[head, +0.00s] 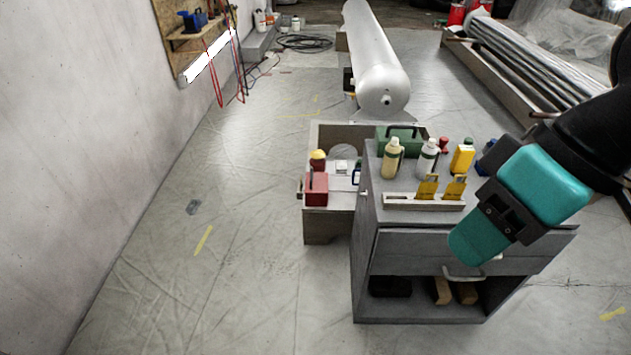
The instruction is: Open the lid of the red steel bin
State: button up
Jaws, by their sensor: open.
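The red steel bin (316,190) is a small red box with a dark handle-like bar, upright on the low grey bench left of the cabinet. Its top appears closed. The teal and black end of my arm with my gripper (482,228) hangs in front of the cabinet's right side, nearer the camera and well to the right of the bin. My gripper is apart from the bin and appears empty. Its fingertips are hard to make out from this side.
The grey cabinet (362,262) stands right of the bin, with bottles (392,158), yellow items (428,187) and a green case (398,135) on top. A white tank (376,58) lies behind.

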aim_at(317, 183)
jog(key=u, duration=0.4)
jog(key=i, duration=0.35)
jog(key=u, duration=1.2)
jog(key=i, duration=1.5)
jog(key=z, duration=0.5)
jog(key=i, duration=0.55)
jog(key=z, duration=0.85)
jog(key=i, duration=0.3)
jog(key=z, duration=0.3)
